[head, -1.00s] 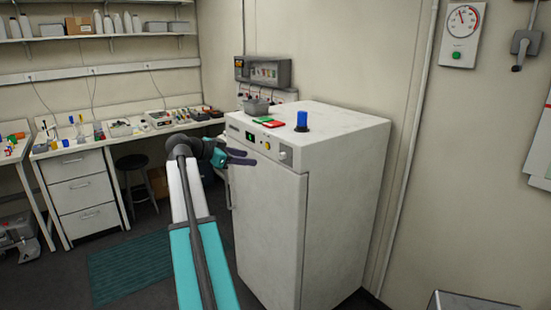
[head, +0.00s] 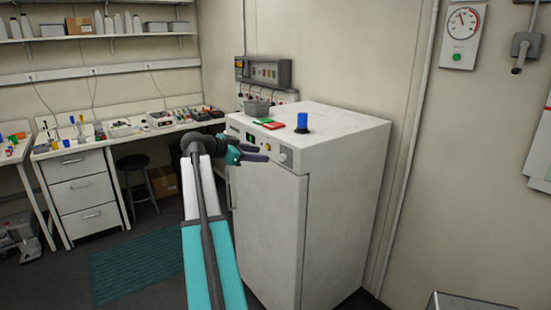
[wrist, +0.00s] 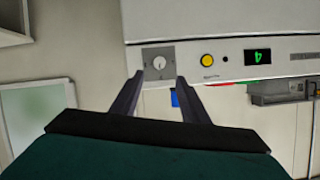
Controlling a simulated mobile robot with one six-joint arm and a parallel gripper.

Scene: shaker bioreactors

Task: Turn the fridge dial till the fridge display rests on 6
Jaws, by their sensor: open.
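The fridge dial (head: 284,156) is a round pale knob at the right end of the white fridge's (head: 268,225) front panel. It also shows in the wrist view on a grey square plate (wrist: 160,63), with a dark pointer mark. The fridge display (head: 250,136) is a small dark window with a green digit. In the wrist view the display (wrist: 258,57) is inverted, and its digit looks like a 4. My gripper (head: 266,153) is open and empty just in front of the dial. In the wrist view its fingertips (wrist: 159,78) lie to either side of the dial, apparently short of it.
A yellow button (wrist: 207,60) sits between dial and display. On the fridge top are a blue cylinder (head: 302,121), a red and green item (head: 269,123) and a grey container (head: 256,107). The floor left of the fridge is open around a green mat (head: 138,268).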

